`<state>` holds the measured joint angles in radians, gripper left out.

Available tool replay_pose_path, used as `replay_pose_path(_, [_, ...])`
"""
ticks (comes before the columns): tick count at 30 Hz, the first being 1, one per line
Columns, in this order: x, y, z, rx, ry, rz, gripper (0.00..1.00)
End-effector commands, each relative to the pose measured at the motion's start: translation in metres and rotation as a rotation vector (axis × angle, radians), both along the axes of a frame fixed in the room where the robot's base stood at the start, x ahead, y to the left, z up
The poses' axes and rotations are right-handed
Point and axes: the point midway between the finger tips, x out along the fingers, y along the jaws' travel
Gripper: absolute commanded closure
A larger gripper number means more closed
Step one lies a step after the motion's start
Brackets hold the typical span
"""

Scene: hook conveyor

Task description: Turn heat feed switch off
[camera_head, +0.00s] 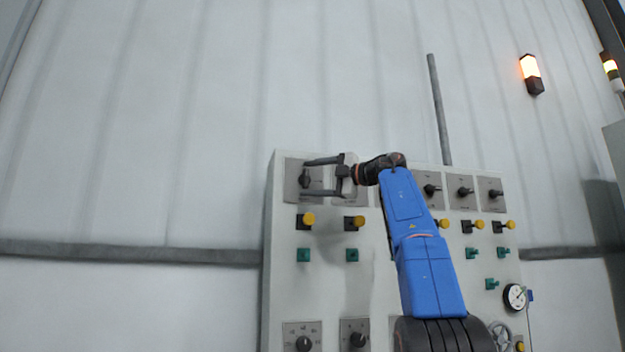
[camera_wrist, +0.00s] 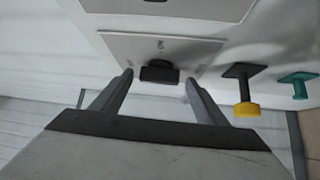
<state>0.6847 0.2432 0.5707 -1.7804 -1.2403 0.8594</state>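A black rotary switch (camera_head: 304,180) sits on a grey plate (camera_head: 291,168) at the top left of the control panel. It also shows in the wrist view as a dark knob (camera_wrist: 159,72) on a pale plate. Labels are too small to read, so I cannot tell whether it is the heat feed switch. My gripper (camera_head: 305,178) is open, with one finger above and one below the knob in the head view. In the wrist view my fingertips (camera_wrist: 158,78) stand on either side of the knob, with gaps visible. The knob's exact setting is unclear.
The panel (camera_head: 281,260) carries several more rotary switches at right, such as this one (camera_head: 463,190). Yellow buttons (camera_head: 308,219) and green buttons (camera_head: 303,255) stick out below. A yellow button also shows in the wrist view (camera_wrist: 246,109). A gauge (camera_head: 515,297) sits lower right.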

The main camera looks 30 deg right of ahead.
Motion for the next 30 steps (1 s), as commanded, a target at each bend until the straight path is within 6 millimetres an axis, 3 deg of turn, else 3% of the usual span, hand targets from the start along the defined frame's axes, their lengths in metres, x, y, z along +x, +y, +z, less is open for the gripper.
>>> replay_pose_path(11, [-0.007, -0.005, 0.000, 0.001, -0.001, -0.004, 0.33])
replay_pose_path(30, [-0.095, -0.054, -0.008, 0.001, -0.001, -0.005, 0.33])
